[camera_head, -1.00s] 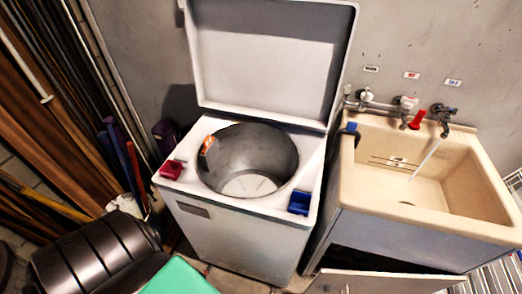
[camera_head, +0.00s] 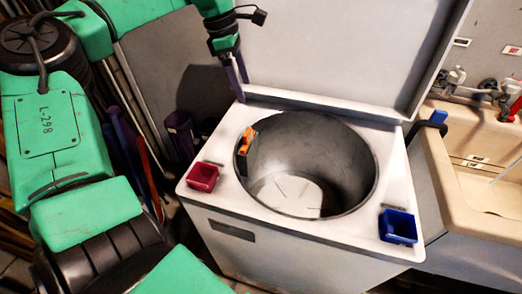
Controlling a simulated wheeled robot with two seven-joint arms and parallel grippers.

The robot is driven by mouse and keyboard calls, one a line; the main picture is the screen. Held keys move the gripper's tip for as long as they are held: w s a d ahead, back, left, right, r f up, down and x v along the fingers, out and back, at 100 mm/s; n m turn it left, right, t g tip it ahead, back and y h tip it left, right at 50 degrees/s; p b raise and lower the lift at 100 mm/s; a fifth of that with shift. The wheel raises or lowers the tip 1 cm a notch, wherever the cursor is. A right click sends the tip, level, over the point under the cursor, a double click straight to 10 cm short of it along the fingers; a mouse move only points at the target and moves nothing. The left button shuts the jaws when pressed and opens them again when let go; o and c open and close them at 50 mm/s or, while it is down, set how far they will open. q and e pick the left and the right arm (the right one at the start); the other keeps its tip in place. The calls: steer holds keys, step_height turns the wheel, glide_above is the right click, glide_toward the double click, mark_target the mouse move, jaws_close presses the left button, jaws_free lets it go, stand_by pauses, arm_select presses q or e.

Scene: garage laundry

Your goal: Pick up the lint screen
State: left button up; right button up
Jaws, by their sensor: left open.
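The lint screen (camera_head: 247,141) appears to be the small orange and dark piece on the inner left wall of the washer's open tub (camera_head: 308,165). Its upper part is orange, its lower part dark. My left gripper (camera_head: 238,88) is open at the top of the view, its fingers pointing down near the back left edge of the washer top. It is above and behind the lint screen in the picture, apart from it and empty. My right gripper is not in view.
The raised lid (camera_head: 345,45) stands behind the tub. A red box (camera_head: 203,177) and a blue box (camera_head: 398,227) sit on the washer top's left and right corners. A beige sink (camera_head: 455,170) is at right. Purple containers (camera_head: 181,136) stand left of the washer.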

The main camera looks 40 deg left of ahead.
arm_select(q)
steer(key=d+m+g+y, duration=0.1)
steer(key=d+m+y, duration=0.1)
glide_above(247, 131)
steer(key=shift+m+g, duration=0.3)
step_height(247, 131, down, 5)
steer(key=shift+s+d+f, duration=0.1)
steer(key=shift+s+f, duration=0.05)
steer(key=shift+f, duration=0.05)
step_height(247, 131, down, 8)
steer(key=shift+f+p, duration=0.25)
steer(key=shift+p, duration=0.55)
jaws_close()
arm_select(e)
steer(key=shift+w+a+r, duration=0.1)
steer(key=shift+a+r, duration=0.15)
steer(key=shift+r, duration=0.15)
